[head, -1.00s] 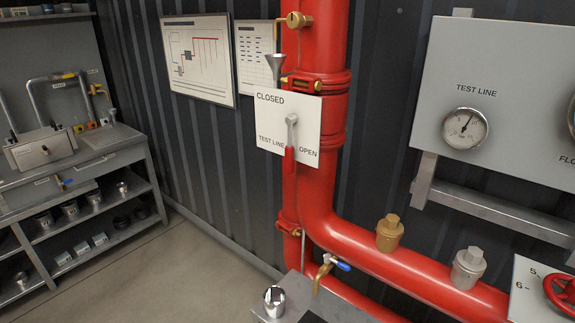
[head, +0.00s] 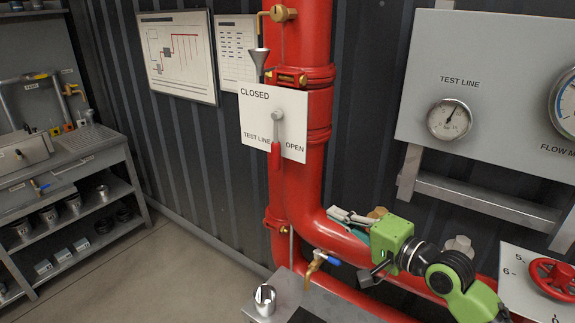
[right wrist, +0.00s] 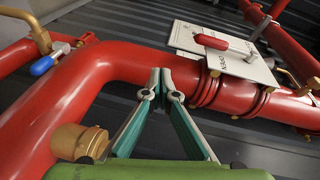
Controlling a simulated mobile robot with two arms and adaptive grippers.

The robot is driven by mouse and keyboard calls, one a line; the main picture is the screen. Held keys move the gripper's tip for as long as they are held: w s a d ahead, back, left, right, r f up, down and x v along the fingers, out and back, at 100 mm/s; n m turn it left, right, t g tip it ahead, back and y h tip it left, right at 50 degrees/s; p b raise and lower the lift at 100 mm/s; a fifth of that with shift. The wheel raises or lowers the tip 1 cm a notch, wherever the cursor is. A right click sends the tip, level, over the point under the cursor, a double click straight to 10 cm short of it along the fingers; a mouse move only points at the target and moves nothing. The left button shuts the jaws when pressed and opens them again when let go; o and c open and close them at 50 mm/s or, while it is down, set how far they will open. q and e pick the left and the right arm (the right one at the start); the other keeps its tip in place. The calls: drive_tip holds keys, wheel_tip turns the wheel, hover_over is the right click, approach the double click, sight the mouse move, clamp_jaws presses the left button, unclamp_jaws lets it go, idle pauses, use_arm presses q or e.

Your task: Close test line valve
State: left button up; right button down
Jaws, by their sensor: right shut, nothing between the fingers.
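The test line valve has a grey lever with a red grip (head: 275,155) that hangs down, slightly left of vertical, over a white plate (head: 295,112) marked CLOSED at upper left and OPEN at lower right. The lever also shows in the right wrist view (right wrist: 212,42), at the upper right. My right gripper (head: 338,214) is at the red pipe's bend, below and right of the lever and apart from it. In the right wrist view its fingertips (right wrist: 160,78) are together with nothing between them. My left gripper is not in view.
A red pipe (head: 310,180) runs down and bends right below the plate. A brass cap (right wrist: 78,145) is close to my right gripper. A small blue-handled tap (head: 326,257) is below. A gauge panel (head: 500,75) and a red handwheel (head: 553,278) are at right.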

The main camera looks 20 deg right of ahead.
wheel_tip(320, 180, up, 8)
drive_tip(key=s+a+m+y, duration=0.1)
drive_tip(key=a+y, duration=0.1)
drive_tip(key=shift+s+r+t, duration=0.2)
drive_tip(key=shift+r+t, duration=0.05)
drive_tip(key=shift+t, duration=0.15)
drive_tip(key=shift+w+a, duration=0.1)
drive_tip(key=p, duration=0.5)
approach(276, 144)
drive_tip(key=w+a+f, duration=0.3)
drive_tip(key=w+f, duration=0.1)
drive_tip(key=w, duration=0.2)
drive_tip(key=shift+d, duration=0.25)
